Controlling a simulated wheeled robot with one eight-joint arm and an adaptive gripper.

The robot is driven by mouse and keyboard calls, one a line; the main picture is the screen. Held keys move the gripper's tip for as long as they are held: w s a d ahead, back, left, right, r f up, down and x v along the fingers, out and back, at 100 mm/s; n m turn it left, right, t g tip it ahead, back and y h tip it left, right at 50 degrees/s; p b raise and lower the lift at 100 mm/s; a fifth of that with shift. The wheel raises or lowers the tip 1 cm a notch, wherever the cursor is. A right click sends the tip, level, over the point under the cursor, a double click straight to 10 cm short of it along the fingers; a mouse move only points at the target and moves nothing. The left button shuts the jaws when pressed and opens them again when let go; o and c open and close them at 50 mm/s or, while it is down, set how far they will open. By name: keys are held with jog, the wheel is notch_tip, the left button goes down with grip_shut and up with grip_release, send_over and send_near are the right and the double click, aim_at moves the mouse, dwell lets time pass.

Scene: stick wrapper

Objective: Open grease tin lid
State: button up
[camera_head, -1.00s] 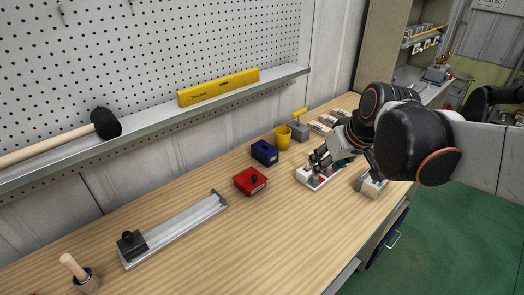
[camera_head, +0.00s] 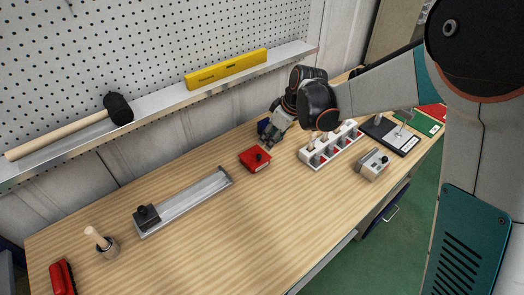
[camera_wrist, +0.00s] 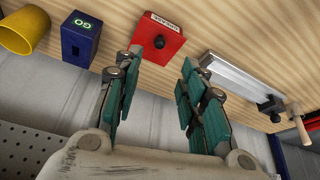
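The red grease tin (camera_head: 250,162) sits on the workbench near its middle, with a black knob (camera_head: 259,157) on its flat red lid. In the wrist view the tin (camera_wrist: 168,28) lies beyond the fingertips, with a white label reading GREASE and the black knob (camera_wrist: 159,41) facing me. The lid looks closed. My gripper (camera_head: 271,139) is just behind and right of the tin, pointing down. In the wrist view my gripper (camera_wrist: 153,75) is open, its two teal-padded fingers apart with nothing between them. The tin and knob lie past the fingertips, apart from them.
A blue box marked GO (camera_wrist: 84,38) and a yellow cup (camera_wrist: 24,27) are beside the tin. A metal channel with a black block (camera_head: 184,202) lies left. A white tray (camera_head: 318,160) with several items and a grey box (camera_head: 372,164) are right. The bench front is clear.

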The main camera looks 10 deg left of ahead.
aim_at(260, 155)
jog(key=b+x, duration=0.1)
jog(key=x, duration=1)
jog(key=shift+b, duration=0.35)
grip_shut()
